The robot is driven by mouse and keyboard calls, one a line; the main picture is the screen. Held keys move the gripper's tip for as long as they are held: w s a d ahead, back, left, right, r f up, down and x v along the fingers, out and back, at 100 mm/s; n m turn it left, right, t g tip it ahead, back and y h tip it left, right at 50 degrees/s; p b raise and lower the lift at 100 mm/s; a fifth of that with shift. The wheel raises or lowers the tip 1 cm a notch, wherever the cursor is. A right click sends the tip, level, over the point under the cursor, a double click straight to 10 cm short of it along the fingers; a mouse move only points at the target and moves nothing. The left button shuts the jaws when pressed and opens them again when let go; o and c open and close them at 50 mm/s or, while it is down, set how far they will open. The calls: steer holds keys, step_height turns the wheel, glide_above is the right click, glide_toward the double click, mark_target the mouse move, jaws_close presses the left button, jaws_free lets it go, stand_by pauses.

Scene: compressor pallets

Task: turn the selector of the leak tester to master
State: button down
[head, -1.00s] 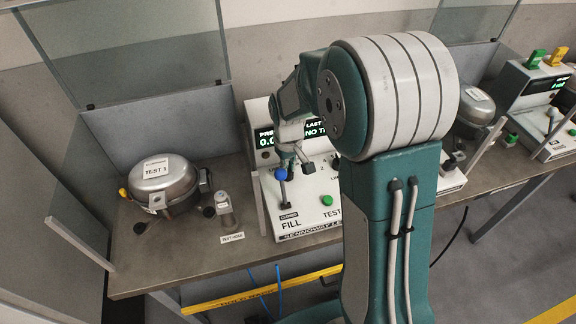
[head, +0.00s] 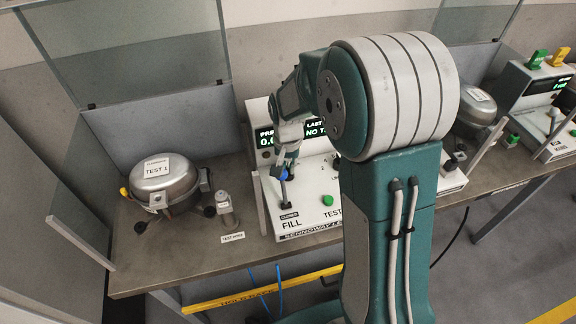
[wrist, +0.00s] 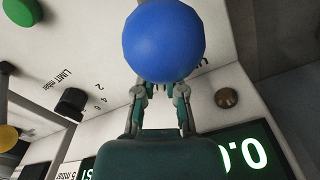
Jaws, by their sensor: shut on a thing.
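The leak tester (head: 318,212) is a white sloped panel with a lit green display on its upright part. A lever with a blue ball knob (head: 284,176) stands at its left, behind the labels CLOSED and FILL. My gripper (head: 285,164) reaches down over this lever. In the wrist view the blue ball knob (wrist: 163,38) is large between my gripper's fingers (wrist: 161,88); the fingers are shut on it and the ball hides their tips. No selector marked master is readable; my arm covers the tester's right part.
A black knob (wrist: 70,102) beside LIMIT mbar markings and a green button (head: 327,199) are on the panel. A silver TEST 1 compressor (head: 163,186) and a small metal fitting (head: 226,210) stand at left. Another tester (head: 540,100) is at right.

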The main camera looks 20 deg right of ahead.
steer(key=shift+s+f+m, duration=0.1)
steer(key=shift+m, duration=0.2)
steer(key=c, duration=0.7)
jaws_free()
steer(key=shift+a, duration=0.1)
step_height(320, 180, up, 12)
steer(key=shift+a+f, duration=0.1)
